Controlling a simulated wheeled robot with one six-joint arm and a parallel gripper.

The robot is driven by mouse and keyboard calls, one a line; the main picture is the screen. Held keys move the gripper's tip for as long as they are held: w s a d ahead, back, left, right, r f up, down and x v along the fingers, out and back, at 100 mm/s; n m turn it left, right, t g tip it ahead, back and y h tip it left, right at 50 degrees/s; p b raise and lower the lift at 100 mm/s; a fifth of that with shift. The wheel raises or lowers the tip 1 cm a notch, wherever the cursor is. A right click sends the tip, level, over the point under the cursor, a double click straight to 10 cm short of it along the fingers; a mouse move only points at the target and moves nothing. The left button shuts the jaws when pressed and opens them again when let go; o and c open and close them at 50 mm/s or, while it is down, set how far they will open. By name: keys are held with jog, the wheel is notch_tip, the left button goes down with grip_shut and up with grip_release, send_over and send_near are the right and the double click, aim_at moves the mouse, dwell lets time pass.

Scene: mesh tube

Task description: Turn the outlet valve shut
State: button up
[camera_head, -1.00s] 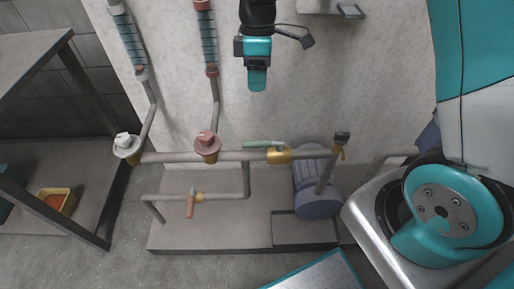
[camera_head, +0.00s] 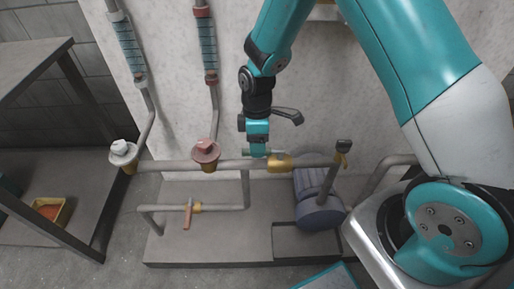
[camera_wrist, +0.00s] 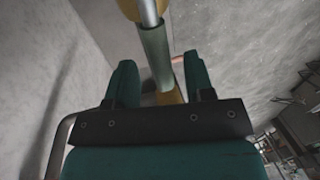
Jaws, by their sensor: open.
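A brass valve (camera_head: 282,161) with a green lever sits on the upper horizontal pipe, left of the blue pump. The lever lies about along the pipe; in the head view my gripper partly hides it. A second brass valve (camera_head: 197,207) with a red lever (camera_head: 187,216) pointing down is on the lower pipe. No label shows which is the outlet valve. My gripper (camera_head: 258,152) is open and points down at the green lever. In the wrist view the green lever (camera_wrist: 155,52) runs between the two spread fingers (camera_wrist: 160,80); contact cannot be told.
A white knob (camera_head: 122,150) and a red knob (camera_head: 206,150) stand on the pipe at left, below two flow tubes. The blue pump (camera_head: 319,207) is right of the valve on a concrete plinth (camera_head: 215,240). A metal shelf with a yellow bin (camera_head: 62,212) is far left.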

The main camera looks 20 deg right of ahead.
jog(key=shift+s+f, duration=0.15)
jog(key=shift+f, duration=0.5)
grip_shut()
